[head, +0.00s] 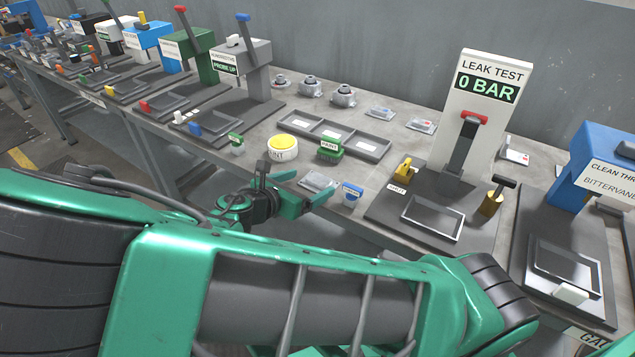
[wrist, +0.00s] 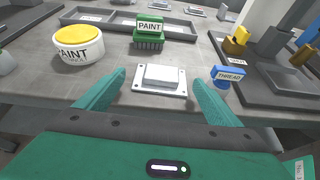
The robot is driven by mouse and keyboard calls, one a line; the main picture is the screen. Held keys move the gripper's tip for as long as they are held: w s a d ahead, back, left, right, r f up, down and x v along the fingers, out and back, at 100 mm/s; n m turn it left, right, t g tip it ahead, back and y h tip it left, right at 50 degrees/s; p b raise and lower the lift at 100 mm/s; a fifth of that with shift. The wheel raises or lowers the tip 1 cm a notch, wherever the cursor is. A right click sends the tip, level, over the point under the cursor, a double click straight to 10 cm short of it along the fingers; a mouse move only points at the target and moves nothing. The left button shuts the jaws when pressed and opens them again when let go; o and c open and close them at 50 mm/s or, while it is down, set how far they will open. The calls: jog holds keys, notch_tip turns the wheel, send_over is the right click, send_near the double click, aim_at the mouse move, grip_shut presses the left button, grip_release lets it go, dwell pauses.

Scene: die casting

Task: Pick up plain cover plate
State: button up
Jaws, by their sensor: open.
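The plain cover plate (wrist: 160,80) is a light grey metal plate with a raised block and corner holes. It lies flat on the bench near the front edge. In the head view the plate (head: 318,182) is just beyond my gripper (head: 306,195). In the wrist view my gripper (wrist: 160,93) is open, with one green finger on each side of the plate's near part. Nothing is held. I cannot tell the fingers' height above the bench.
A blue THREAD tool (wrist: 228,76) stands close right of the plate. A green PAINT brush block (wrist: 149,35) is behind it, and a yellow-topped PAINT button (wrist: 78,43) is left. The LEAK TEST stand (head: 452,180) is further right. A compartment tray (head: 372,145) lies behind.

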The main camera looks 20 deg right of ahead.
aim_at(318, 180)
jog(key=x, duration=0.4)
jog(key=shift+d, duration=0.15)
jog(key=shift+r, duration=0.1)
jog(key=c, duration=1.3)
jog(key=shift+r, duration=0.1)
